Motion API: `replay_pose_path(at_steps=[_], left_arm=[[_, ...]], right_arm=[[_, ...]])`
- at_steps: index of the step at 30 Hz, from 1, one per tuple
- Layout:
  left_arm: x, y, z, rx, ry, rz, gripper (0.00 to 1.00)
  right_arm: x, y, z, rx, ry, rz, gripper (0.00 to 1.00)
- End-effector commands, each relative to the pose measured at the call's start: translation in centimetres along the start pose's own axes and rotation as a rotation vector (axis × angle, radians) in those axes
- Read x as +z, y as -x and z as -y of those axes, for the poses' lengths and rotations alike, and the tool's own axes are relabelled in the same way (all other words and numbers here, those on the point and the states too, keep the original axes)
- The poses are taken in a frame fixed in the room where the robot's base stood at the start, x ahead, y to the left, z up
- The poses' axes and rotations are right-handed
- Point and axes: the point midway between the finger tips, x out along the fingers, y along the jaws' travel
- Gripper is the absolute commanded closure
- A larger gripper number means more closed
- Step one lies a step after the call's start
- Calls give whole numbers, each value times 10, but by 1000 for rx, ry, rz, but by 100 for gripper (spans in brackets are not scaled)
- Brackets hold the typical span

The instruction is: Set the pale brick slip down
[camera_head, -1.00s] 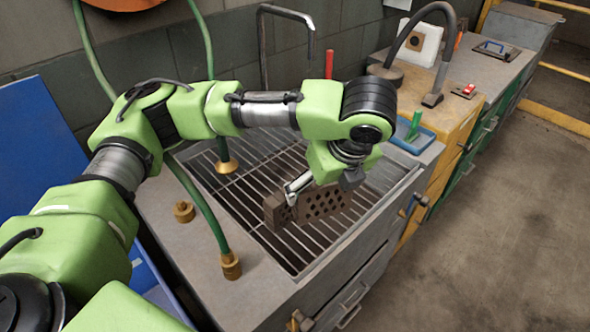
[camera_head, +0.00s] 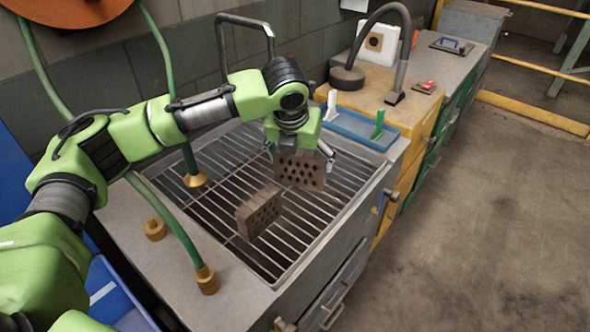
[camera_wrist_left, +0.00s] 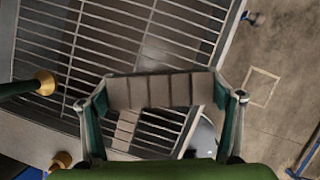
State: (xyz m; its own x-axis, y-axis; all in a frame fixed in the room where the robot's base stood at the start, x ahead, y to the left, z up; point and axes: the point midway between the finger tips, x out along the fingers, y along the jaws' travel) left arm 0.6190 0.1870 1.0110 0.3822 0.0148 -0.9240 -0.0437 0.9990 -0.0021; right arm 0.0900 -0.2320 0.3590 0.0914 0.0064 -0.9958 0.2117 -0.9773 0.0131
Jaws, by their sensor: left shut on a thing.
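My left gripper (camera_head: 301,156) is shut on a grey-brown brick with rows of holes (camera_head: 300,172) and holds it upright over the sink grating. In the left wrist view the brick (camera_wrist_left: 160,91) spans between the two fingers (camera_wrist_left: 160,112). Neither brick looks clearly pale. I cannot tell whether the held brick touches the bars. My right gripper is not in view.
The grating (camera_head: 225,160) has free bars around both bricks. A green hose with a brass end (camera_head: 195,180) hangs at its left, and a tall tap (camera_head: 245,20) stands behind. A blue tray (camera_head: 352,128) with a green and a white handle lies beyond the sink's right edge.

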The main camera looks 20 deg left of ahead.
Motion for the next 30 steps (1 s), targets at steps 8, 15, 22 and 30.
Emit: replay_pose_path(at_steps=[8, 15, 22, 30], left_arm=[[18, -56, -15, 1, 1, -1, 45], [24, -78, -20, 1, 2, 0, 45], [13, -102, -20, 0, -1, 1, 45], [12, -104, -19, -1, 0, 2, 45]], right_arm=[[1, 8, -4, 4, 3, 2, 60], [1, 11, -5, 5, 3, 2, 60], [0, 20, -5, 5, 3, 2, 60], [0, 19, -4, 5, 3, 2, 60]])
